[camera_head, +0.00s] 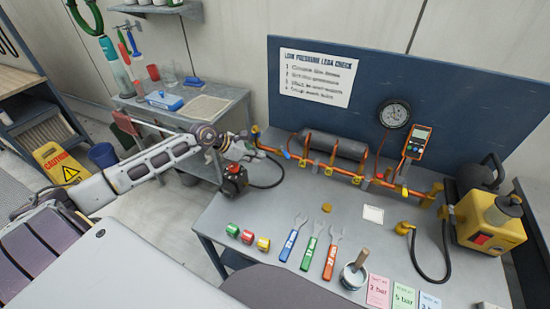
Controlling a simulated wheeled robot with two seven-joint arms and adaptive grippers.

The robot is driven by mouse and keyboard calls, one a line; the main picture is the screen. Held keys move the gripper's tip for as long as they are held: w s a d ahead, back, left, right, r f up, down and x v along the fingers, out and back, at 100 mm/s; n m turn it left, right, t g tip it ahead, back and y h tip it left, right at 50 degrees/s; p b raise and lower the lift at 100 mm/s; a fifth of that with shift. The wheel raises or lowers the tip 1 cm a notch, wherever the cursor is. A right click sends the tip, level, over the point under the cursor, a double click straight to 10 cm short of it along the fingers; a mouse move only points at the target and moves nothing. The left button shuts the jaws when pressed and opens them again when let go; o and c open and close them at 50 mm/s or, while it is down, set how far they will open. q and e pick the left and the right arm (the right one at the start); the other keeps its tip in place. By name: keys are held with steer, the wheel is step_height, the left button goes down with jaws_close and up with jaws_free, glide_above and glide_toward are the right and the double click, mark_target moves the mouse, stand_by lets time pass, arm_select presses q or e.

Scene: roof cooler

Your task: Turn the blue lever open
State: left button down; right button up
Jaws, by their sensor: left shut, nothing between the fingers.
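The blue lever (287,155) is a small blue handle near the left end of the orange pipe assembly (325,168) on the bench. The exact angle of the lever is too small to tell. My right gripper is not in view.
A black and red device (234,180) with a black hose sits below my left wrist. Coloured wrenches (312,246) and several small coloured parts lie along the bench front.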

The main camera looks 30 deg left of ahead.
mark_target(284, 153)
arm_select(q)
steer(key=x, duration=0.2)
steer(key=shift+w+d+f, duration=0.15)
steer(key=shift+w, duration=0.05)
steer(key=shift+x, duration=1.05)
steer(key=shift+w+d+p, duration=0.3)
steer(key=shift+w+d, duration=0.15)
steer(key=shift+w, duration=0.05)
steer(key=shift+w+d, duration=0.4)
steer(key=shift+w, duration=0.05)
steer(key=shift+w+d, duration=0.45)
steer(key=shift+w, duration=0.05)
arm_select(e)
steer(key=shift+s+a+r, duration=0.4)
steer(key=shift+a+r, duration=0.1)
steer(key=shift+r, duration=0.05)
arm_select(q)
steer(key=shift+d+p, duration=0.1)
steer(key=shift+p, duration=0.2)
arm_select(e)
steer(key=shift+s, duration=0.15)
